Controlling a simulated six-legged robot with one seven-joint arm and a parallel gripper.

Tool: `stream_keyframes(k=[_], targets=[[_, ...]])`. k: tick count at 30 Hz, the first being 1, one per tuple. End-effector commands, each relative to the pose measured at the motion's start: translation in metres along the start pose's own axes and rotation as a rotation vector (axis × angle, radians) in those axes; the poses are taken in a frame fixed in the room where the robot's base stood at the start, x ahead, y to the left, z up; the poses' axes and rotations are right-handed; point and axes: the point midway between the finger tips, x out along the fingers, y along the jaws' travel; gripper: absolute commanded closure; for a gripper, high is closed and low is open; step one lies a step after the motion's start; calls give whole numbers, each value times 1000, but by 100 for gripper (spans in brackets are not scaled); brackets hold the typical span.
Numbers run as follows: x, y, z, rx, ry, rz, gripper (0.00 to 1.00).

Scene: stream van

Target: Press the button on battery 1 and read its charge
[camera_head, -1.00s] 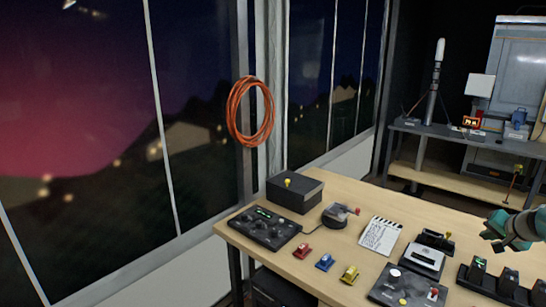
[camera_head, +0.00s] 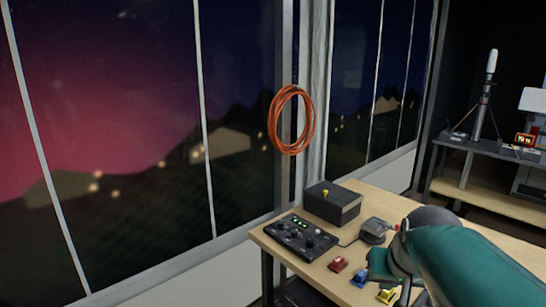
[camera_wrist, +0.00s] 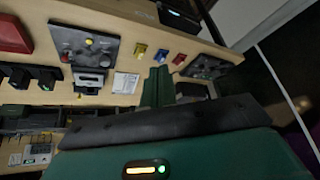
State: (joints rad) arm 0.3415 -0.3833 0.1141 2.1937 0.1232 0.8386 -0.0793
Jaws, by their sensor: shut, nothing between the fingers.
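My gripper (camera_wrist: 158,72) shows in the wrist view as green fingers closed together, with nothing between them, above the table. Dark upright blocks (camera_wrist: 47,76) stand at the left of the wrist view, well apart from the fingers. They look like the batteries in their holder, but I cannot tell which is battery 1, and no button or charge light on them is readable. In the head view my green arm covers the right part of the table, and no battery shows there.
The wooden table (camera_head: 375,195) holds a control console (camera_head: 300,237), a black box (camera_head: 332,203), small red (camera_head: 338,264), blue (camera_head: 359,277) and yellow (camera_head: 387,295) pieces, and a button panel (camera_wrist: 80,48). An orange cable coil (camera_head: 291,120) hangs by the window. A shelf (camera_head: 490,200) stands behind.

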Motion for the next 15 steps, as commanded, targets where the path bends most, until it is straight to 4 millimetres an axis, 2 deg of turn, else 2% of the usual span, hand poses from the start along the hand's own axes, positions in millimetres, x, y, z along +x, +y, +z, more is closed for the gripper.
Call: stream_keyframes(k=[1,3,9,12,15], targets=[[-8,-12,20,-35,3,-8,100],[-16,-23,47,-74,1,-16,100],[-26,-40,111,-163,-3,-46,100],[-27,-42,127,-185,-5,-56,100],[-26,-42,133,-192,-6,-58,100]])
